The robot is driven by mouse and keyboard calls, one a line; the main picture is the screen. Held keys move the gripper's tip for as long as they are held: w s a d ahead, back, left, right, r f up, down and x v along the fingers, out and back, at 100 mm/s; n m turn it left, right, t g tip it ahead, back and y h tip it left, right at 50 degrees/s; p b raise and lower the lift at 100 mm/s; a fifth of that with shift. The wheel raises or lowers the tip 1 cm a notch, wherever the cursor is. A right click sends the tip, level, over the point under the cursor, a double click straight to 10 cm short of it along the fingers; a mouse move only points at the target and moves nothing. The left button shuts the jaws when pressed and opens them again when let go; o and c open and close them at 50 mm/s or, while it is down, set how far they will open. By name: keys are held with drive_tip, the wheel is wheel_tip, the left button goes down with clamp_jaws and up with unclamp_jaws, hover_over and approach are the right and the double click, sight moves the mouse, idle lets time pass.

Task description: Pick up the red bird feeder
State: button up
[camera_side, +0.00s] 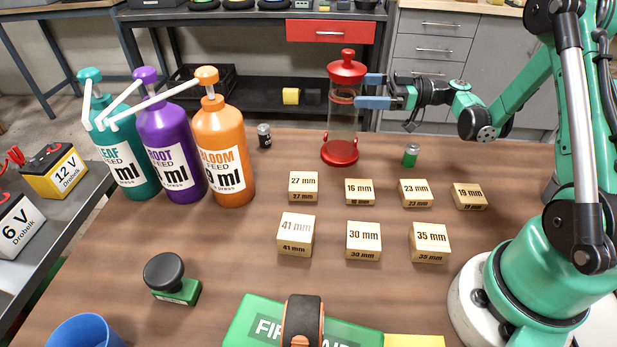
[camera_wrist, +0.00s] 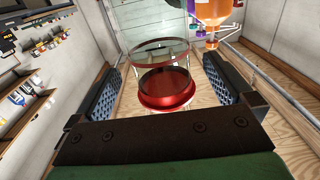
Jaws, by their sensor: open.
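The red bird feeder (camera_side: 342,120) stands upright at the back of the wooden table. It has a red lid, a clear tube and a red base. My gripper (camera_side: 372,91) is at the upper part of the tube, just below the lid, with its blue fingers pointing left. The fingers are apart, with a visible gap on each side of the feeder.
Teal, purple and orange (camera_side: 224,150) pump bottles stand left of the feeder. A dark battery (camera_side: 264,136) and a green battery (camera_side: 411,154) stand nearby. Several wooden size blocks (camera_side: 363,240) lie in front. A stamp (camera_side: 172,279), blue cup (camera_side: 84,331) and green first-aid box (camera_side: 250,321) are nearer.

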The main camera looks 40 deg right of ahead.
sight(331, 89)
drive_tip(key=x, duration=0.5)
clamp_jaws()
